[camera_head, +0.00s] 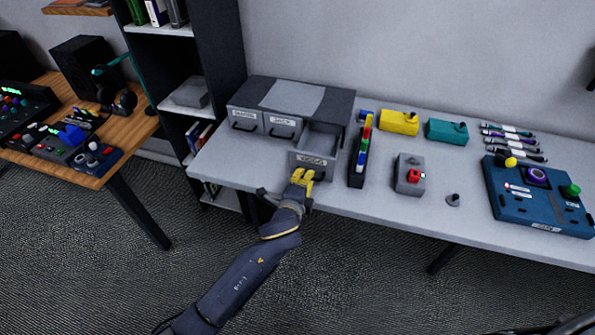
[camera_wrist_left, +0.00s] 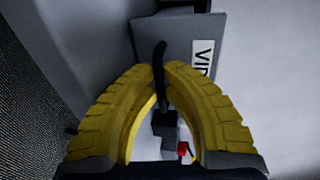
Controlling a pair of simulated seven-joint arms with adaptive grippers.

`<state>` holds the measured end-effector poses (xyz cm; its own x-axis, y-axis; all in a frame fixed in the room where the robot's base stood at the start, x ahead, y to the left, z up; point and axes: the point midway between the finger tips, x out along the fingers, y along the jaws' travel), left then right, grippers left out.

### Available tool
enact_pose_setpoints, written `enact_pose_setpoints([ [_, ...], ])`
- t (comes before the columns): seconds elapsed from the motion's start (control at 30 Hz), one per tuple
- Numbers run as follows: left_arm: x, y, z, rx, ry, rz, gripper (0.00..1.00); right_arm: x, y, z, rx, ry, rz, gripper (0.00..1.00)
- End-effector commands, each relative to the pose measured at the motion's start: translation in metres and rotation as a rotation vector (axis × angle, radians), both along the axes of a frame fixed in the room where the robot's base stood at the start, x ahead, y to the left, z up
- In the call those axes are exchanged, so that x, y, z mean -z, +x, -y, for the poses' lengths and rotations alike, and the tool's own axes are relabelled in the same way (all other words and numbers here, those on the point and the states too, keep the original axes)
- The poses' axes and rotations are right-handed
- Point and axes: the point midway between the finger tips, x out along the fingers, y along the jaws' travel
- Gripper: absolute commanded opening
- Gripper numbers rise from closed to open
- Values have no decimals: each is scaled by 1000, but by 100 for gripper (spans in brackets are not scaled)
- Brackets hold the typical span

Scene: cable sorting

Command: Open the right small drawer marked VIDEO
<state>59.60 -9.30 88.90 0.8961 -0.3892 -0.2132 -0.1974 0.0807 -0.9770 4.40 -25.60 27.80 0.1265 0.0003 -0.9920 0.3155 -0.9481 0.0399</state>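The drawer marked VIDEO (camera_head: 308,160) is the right one of the small drawers in the grey cabinet (camera_head: 337,106). It stands pulled out toward the table's front edge, with its grey inside showing from above. Its label and front also show in the left wrist view (camera_wrist_left: 201,58). My left gripper (camera_head: 302,177) is at the drawer's front. In the left wrist view its yellow fingers (camera_wrist_left: 165,68) close around the black handle (camera_wrist_left: 160,80), with the tips on either side of it. My right gripper is not in view.
Two more labelled drawers, left (camera_head: 244,118) and middle (camera_head: 282,126), are shut. A narrow black holder with coloured pieces (camera_head: 358,160) stands close to the right of the open drawer. A grey box with a red part (camera_head: 409,175) and a blue console (camera_head: 535,205) are farther right.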

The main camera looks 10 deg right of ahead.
Motion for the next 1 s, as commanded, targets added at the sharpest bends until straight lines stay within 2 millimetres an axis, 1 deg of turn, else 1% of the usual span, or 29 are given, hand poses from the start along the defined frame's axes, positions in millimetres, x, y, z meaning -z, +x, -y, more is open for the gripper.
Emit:
enact_pose_setpoints([
  [0.23,0,1,-2,-3,3,1,0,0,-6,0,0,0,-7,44],
  [0.27,0,1,-2,-3,2,1,9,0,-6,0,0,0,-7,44],
  [0.33,0,1,-1,-3,2,1,17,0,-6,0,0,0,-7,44],
  [0.67,-1,-2,-2,-2,1,1,18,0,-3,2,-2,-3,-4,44],
  [0.77,-2,-10,-6,-2,1,1,18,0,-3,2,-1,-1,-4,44],
  [0.87,-5,-23,-11,-2,1,1,18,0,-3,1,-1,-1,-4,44],
  [1.0,-10,-45,-21,-2,-1,0,18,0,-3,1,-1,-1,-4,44],
])
